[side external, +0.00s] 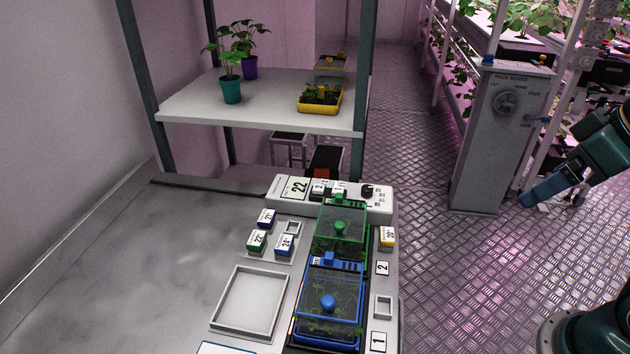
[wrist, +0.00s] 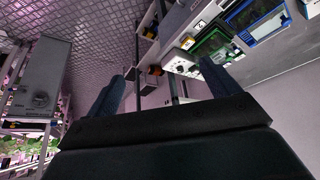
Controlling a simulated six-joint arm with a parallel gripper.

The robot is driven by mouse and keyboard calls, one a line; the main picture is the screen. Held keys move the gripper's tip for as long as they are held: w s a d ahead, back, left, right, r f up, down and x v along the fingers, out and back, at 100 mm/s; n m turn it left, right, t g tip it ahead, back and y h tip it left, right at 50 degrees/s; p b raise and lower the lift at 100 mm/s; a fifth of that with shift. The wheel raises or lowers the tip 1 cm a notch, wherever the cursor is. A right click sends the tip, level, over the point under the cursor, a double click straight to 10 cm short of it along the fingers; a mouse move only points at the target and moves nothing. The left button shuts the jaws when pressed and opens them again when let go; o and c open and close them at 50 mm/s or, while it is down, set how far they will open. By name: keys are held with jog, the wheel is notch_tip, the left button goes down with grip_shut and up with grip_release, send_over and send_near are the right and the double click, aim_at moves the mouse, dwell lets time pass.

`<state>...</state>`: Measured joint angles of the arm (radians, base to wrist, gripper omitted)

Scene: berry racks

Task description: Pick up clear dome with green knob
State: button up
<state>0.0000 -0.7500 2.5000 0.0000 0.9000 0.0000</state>
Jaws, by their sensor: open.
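The clear dome with the green knob (side external: 350,244) sits over a green-framed tray in the far slot of the rack on the bench. Its green knob (side external: 340,227) stands upright and uncovered. In the wrist view the green-framed unit (wrist: 211,43) shows small near the top right, and its knob is hard to make out. My gripper (side external: 545,200) is open and empty, far to the right of the dome and apart from it, over the metal floor. In the wrist view my gripper (wrist: 165,82) has its two fingers wide apart with nothing between them.
A clear dome with a blue knob (side external: 329,302) covers the near slot. Left of the rack are small numbered blocks and an empty square tray (side external: 278,285). A shelf (side external: 190,105) with potted plants stands behind. A grey control post (side external: 490,150) stands near my gripper.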

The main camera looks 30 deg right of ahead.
jog(key=shift+o, duration=0.9)
jog(key=m+g, duration=0.6)
jog(key=m, duration=0.3)
send_over(344, 211)
notch_tip(344, 211, down, 6)
jog(key=shift+r, duration=0.1)
jog(key=shift+f, duration=4.3)
